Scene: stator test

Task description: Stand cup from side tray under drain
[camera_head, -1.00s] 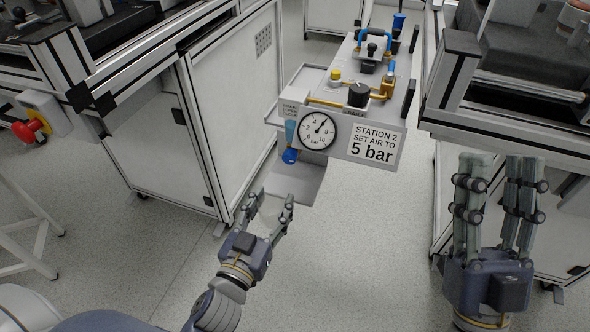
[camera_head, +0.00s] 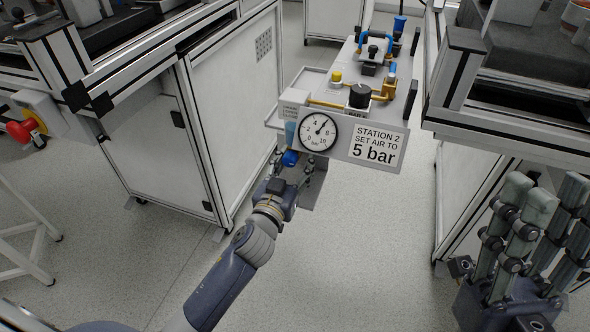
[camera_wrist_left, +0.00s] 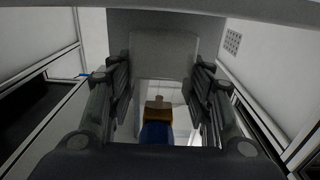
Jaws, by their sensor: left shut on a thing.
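The station's blue drain (camera_head: 289,158) hangs below a pale-blue bowl (camera_head: 290,131), left of the pressure gauge. My left gripper (camera_head: 292,168) is just below and beside it, its fingers straddling this area in the head view. It is shut on the cup, a pale grey shape (camera_wrist_left: 165,55) between the fingers in the left wrist view. The cup is hidden behind my gripper in the head view. The drain, blue with a brass-coloured part, shows low between the fingers in the wrist view (camera_wrist_left: 157,125). My right gripper (camera_head: 553,198) is open and empty at lower right.
The station panel carries a gauge (camera_head: 318,132) and a "5 bar" sign (camera_head: 375,146). A grey lower plate (camera_head: 312,193) shows below, partly covered by my gripper. A white cabinet (camera_head: 235,120) stands left and a bench (camera_head: 500,125) right. Floor between is clear.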

